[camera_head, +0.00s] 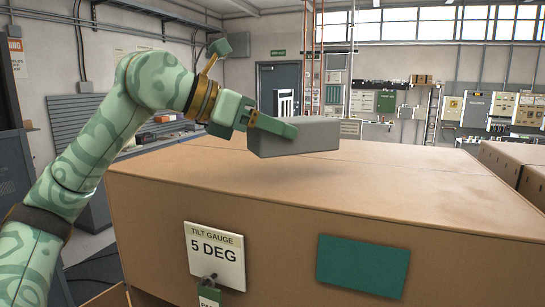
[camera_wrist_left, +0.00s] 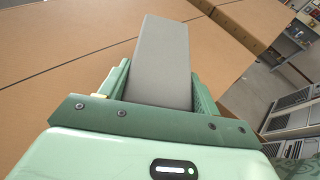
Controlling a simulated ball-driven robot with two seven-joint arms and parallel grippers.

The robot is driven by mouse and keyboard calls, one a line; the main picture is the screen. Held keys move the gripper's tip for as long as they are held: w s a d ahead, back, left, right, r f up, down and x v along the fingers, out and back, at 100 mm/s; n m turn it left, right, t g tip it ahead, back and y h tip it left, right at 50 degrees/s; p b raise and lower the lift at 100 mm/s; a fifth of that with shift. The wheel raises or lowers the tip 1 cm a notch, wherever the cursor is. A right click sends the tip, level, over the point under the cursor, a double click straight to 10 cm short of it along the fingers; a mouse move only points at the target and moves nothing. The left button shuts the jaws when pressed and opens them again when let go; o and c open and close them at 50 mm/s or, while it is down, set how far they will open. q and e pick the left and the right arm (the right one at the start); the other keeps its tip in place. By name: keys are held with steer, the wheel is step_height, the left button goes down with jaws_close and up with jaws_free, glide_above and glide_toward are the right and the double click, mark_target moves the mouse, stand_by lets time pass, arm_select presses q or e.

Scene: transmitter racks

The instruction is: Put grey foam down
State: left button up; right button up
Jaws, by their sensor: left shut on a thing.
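The grey foam (camera_head: 300,137) is a plain grey block. My left gripper (camera_head: 285,128) is shut on it, and the block points out to the right of the fingers in the head view. It hangs over the top of a large brown cardboard box (camera_head: 400,175); a soft shadow lies on the box top beneath it. In the left wrist view the grey foam (camera_wrist_left: 162,62) sits between the two green fingers (camera_wrist_left: 160,90), its far end reaching past them, with the brown box top (camera_wrist_left: 70,45) behind. My right gripper is not in either view.
The box front carries a tilt gauge card (camera_head: 215,255) reading 5 DEG and a teal panel (camera_head: 362,265). More brown boxes (camera_head: 520,165) stand at the right. The box top around the foam is bare.

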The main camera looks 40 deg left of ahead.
mark_target(270, 153)
arm_select(q)
steer(key=shift+w+a+f, duration=0.15)
steer(key=shift+w+f, duration=0.1)
steer(key=shift+f, duration=0.15)
steer(key=shift+w+a+f, duration=0.1)
steer(key=shift+a+f, duration=0.05)
steer(key=shift+f, duration=0.1)
steer(key=f, duration=0.2)
steer(key=f+b, duration=0.1)
steer(key=shift+w+a+f, duration=0.15)
steer(key=shift+w+f, duration=0.05)
steer(key=shift+f, duration=0.15)
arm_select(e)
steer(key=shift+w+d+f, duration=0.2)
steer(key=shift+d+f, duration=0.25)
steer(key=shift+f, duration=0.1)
arm_select(q)
steer(key=shift+r, duration=0.1)
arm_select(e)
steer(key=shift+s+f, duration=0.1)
arm_select(q)
steer(key=shift+f, duration=0.3)
steer(key=o, duration=1)
steer(key=shift+r, duration=0.1)
steer(key=shift+c, duration=0.2)
